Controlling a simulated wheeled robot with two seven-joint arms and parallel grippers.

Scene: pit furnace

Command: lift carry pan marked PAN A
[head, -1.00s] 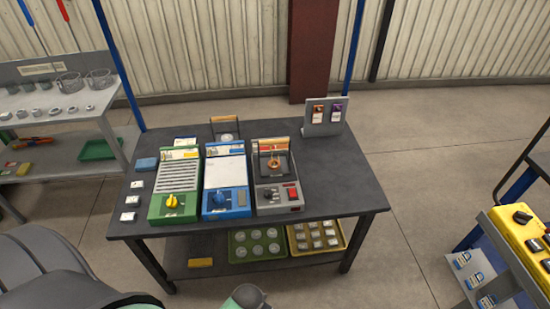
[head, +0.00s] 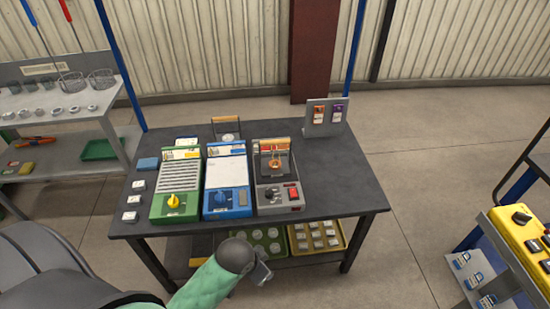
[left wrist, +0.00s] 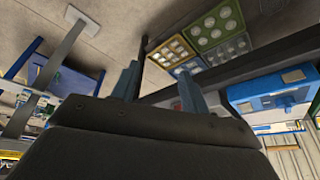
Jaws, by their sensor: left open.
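I can read no PAN A mark in either view, so I cannot tell which thing is that pan. At the table's back edge stands a small frame with a wooden bar (head: 227,119) and a pale round disc under it. The lower shelf holds a green tray (head: 286,245) of round pieces and a yellow tray (head: 344,235) of square pieces. My left gripper (head: 264,273) is in front of the table, apart from everything. In the left wrist view its fingers (left wrist: 158,72) are open with nothing between them. My right gripper is not in view.
The dark table (head: 345,190) bears a green unit (head: 177,185), a blue unit (head: 226,180) and a grey unit (head: 280,185). A tag stand (head: 326,117) is at the back right. A shelf bench (head: 60,98) stands left, a yellow unit (head: 520,230) right. Floor between is clear.

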